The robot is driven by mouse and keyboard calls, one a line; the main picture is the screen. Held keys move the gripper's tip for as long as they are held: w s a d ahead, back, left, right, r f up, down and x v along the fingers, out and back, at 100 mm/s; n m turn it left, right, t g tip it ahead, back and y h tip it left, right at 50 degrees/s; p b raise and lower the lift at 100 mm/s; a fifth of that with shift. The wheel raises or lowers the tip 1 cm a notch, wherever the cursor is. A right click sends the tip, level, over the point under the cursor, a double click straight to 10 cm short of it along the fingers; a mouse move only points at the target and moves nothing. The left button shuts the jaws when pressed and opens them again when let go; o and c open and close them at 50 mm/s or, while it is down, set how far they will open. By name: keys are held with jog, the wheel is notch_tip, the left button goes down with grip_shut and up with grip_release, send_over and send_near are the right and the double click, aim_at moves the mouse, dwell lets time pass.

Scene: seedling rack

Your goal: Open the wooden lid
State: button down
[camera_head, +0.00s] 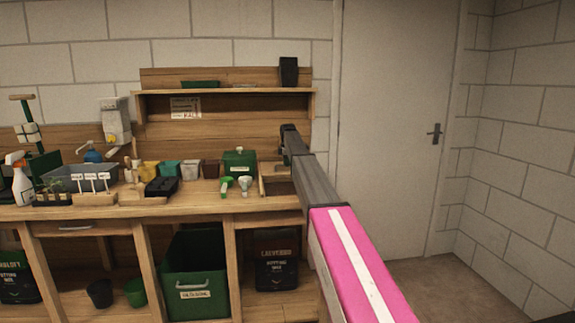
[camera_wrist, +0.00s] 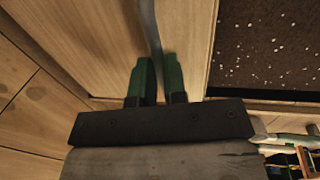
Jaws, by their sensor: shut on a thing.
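In the wrist view, my gripper (camera_wrist: 160,82) has its two green fingers close together around a thin grey curved handle (camera_wrist: 150,30). The handle lies over a pale wooden lid (camera_wrist: 85,40). To the right of the lid, an opening shows dark soil with white specks (camera_wrist: 265,45). In the head view, a wooden box (camera_head: 263,187) sits at the right end of the bench, partly hidden by my arm. My fingers cannot be made out clearly there.
The wooden bench (camera_head: 120,211) holds a green box (camera_head: 239,165), two small green-and-white tools, pots and a spray bottle (camera_head: 20,182) to the left. A shelf (camera_head: 225,91) runs behind. A large green crate (camera_head: 195,285) stands below. A closed door (camera_head: 385,130) is at right.

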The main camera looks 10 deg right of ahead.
jog(key=c, duration=1.2)
grip_release()
jog(key=shift+o, duration=0.2)
jog(key=shift+r, duration=0.1)
notch_tip(320, 180, up, 10)
jog(key=s, duration=0.2)
jog(key=shift+r, duration=0.25)
jog(key=shift+s, duration=0.1)
